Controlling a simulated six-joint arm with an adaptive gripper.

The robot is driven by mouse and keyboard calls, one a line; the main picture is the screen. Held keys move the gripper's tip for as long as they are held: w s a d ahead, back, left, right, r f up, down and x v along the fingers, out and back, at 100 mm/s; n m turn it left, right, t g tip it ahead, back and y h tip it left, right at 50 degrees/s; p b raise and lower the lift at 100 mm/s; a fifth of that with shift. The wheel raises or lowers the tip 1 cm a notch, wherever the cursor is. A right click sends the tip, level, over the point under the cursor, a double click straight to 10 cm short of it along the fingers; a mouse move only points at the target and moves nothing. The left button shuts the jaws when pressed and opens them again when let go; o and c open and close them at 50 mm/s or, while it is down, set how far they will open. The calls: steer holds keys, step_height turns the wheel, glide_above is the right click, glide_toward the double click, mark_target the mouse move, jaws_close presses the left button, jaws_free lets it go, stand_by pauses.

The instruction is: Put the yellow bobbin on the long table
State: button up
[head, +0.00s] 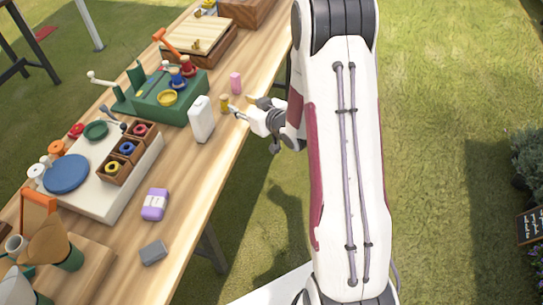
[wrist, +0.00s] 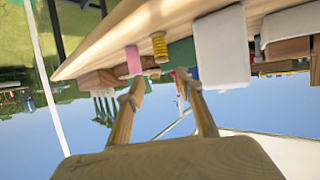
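The yellow bobbin (head: 225,103) stands upright on the long wooden table (head: 180,165), close to its right edge. It also shows in the wrist view (wrist: 160,47), where the picture is upside down and the bobbin is beyond my fingertips. My gripper (head: 241,105) is at the table's right edge, just right of the bobbin. In the wrist view its two wooden-looking fingers (wrist: 161,84) are spread, with nothing between them. In the head view the near fingertip appears close to the bobbin; I cannot tell whether they touch.
A pink cylinder (head: 236,82) stands just behind the bobbin. A white box (head: 201,120) stands left and in front of it. A green stand (head: 150,105) with red, blue and yellow pieces is further left. A purple-and-white block (head: 155,204) and bare wood lie nearer.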

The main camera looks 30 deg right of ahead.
steer(key=s+a+r+m+g+h, duration=0.1)
steer(key=s+r+g+h, duration=0.1)
steer(key=s+r, duration=0.5)
steer(key=s+r+g+h, duration=0.2)
steer(key=s+r, duration=0.2)
steer(key=r, duration=0.5)
steer(key=s+a+r+g, duration=0.1)
steer(key=s+a, duration=0.1)
steer(key=s, duration=0.7)
steer(key=s+a+r+g+y, duration=0.1)
steer(key=s+a+r, duration=0.1)
steer(key=s, duration=0.7)
steer(key=s+a+r+m+g, duration=0.1)
steer(key=s+a, duration=0.3)
steer(key=s, duration=0.5)
steer(key=shift+a+r+g+y, duration=0.25)
steer(key=shift+r+g+y, duration=0.05)
steer(key=shift+g, duration=0.1)
